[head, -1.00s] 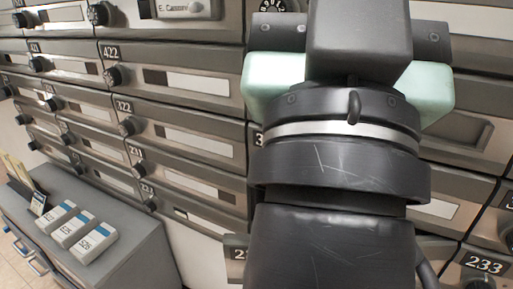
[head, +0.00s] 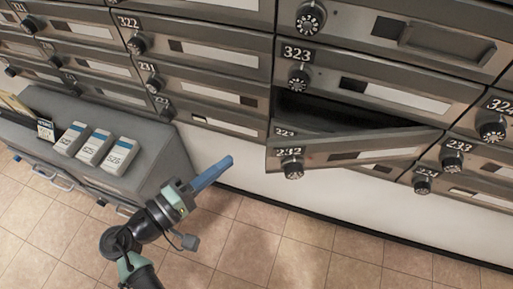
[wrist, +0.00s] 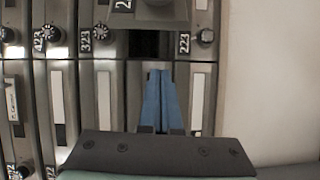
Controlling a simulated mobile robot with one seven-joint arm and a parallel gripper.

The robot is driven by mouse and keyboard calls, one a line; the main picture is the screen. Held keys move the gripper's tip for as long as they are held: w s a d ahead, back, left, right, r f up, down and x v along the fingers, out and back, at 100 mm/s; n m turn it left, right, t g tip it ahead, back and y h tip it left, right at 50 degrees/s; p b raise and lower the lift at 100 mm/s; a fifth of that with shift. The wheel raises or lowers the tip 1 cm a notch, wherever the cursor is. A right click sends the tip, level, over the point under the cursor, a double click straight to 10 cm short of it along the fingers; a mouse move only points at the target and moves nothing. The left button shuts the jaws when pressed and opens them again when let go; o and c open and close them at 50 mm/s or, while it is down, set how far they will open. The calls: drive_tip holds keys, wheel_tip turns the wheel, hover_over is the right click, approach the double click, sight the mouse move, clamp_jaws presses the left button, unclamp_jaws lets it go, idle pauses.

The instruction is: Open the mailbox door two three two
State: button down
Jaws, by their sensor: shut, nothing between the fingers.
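The door labelled 232 (head: 350,152) stands ajar in the head view. Its left edge, with the dial (head: 292,169), is swung out, and a dark gap (head: 310,108) shows above it. My gripper (head: 230,159), with blue fingers shut and empty, is left of the door and apart from it in the head view. In the wrist view, the shut blue fingers (wrist: 160,73) point up toward a dark opening (wrist: 150,44).
Door 323 (head: 390,88) is shut above the opening. Door 233 (head: 475,165) is shut at the right. A grey cabinet (head: 150,175) with several white-and-blue boxes (head: 95,149) stands at the left. Tiled floor (head: 260,250) is clear below the mailboxes.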

drive_tip(key=w+d+b, duration=0.1)
drive_tip(key=w+d, duration=0.1)
drive_tip(key=d, duration=0.5)
drive_tip(key=shift+d+b, duration=0.15)
drive_tip(key=shift+b, duration=0.15)
drive_tip(key=shift+s, duration=0.1)
idle(0.4)
